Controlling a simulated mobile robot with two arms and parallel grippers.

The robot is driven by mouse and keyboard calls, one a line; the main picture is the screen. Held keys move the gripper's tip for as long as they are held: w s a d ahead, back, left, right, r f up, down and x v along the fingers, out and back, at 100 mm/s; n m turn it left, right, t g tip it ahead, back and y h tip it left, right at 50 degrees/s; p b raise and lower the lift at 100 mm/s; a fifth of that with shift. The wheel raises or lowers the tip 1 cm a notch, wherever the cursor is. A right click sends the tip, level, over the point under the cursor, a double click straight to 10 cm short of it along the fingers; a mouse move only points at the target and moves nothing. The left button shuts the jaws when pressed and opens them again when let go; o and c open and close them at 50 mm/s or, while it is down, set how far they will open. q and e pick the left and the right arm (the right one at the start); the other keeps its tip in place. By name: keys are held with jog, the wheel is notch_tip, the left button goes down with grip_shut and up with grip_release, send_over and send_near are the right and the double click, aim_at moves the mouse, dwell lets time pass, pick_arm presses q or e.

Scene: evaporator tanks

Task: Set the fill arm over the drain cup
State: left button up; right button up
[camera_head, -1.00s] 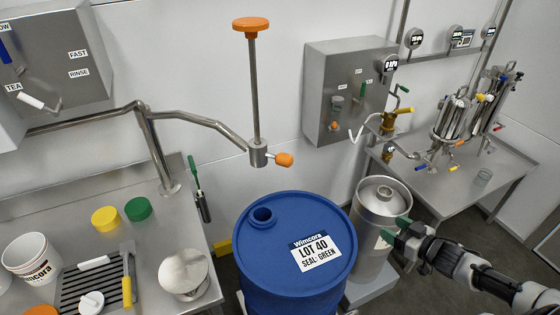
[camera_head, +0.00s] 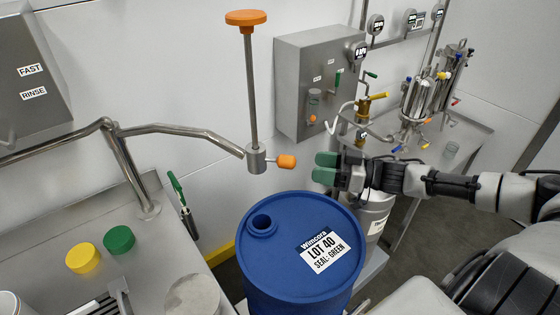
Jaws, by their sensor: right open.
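The fill arm (camera_head: 185,133) is a bent steel pipe on a post at the left bench. Its end carries a tall rod with an orange disc knob (camera_head: 246,18) on top and an orange side handle (camera_head: 286,161). That end hangs behind and above the blue drum's open bung. My right gripper (camera_head: 326,168) has green fingertips. It is open and empty, just right of the orange handle and apart from it. A round pale metal vessel (camera_head: 193,297) at the bench's front edge may be the drain cup; I cannot tell for sure. My left gripper is not in view.
The blue drum (camera_head: 300,250), labelled LOT 40, stands below the fill arm's end. A steel keg (camera_head: 373,212) is partly hidden behind my right arm. Yellow (camera_head: 83,258) and green (camera_head: 119,240) caps lie on the left bench. A wall box (camera_head: 315,85) is behind.

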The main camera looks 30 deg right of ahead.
aim_at(280, 162)
jog(key=p+x, duration=0.1)
jog(key=x, duration=0.7)
jog(key=shift+w+a, duration=0.2)
jog(key=shift+w, duration=0.05)
jog(key=shift+w+a+p, duration=0.3)
jog(key=shift+w+a, duration=0.05)
jog(key=shift+a, duration=0.05)
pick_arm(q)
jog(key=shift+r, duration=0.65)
pick_arm(e)
grip_shut()
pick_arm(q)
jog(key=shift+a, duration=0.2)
pick_arm(e)
jog(key=shift+a, duration=0.2)
